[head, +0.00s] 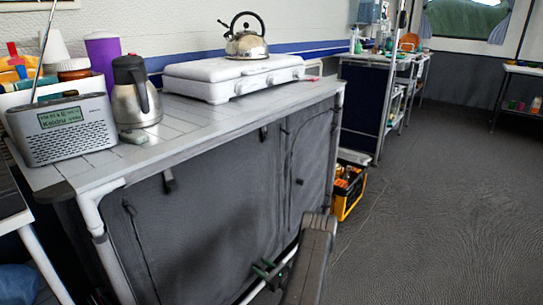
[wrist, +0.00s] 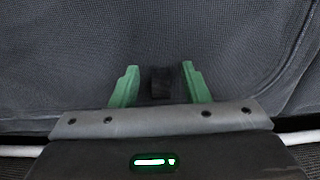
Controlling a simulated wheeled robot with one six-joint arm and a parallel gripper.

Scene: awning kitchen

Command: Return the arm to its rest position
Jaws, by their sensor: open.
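My gripper (wrist: 160,84) has two green fingers, spread apart with nothing held between them. In the wrist view it faces the dark grey fabric front (wrist: 60,50) of the kitchen unit. A small black tab (wrist: 161,83) on the fabric shows between the fingers; I cannot tell whether they touch the fabric. In the head view my gripper (head: 267,272) is low, near the bottom of the fabric cupboard (head: 225,190), beside my arm link at the bottom centre.
The counter (head: 190,123) holds a radio (head: 62,130), a steel jug (head: 136,95), and a white stove (head: 215,80) with a kettle (head: 247,40). A yellow-black toolbox (head: 348,190) stands on the floor past the unit. The grey floor (head: 440,200) at right is clear.

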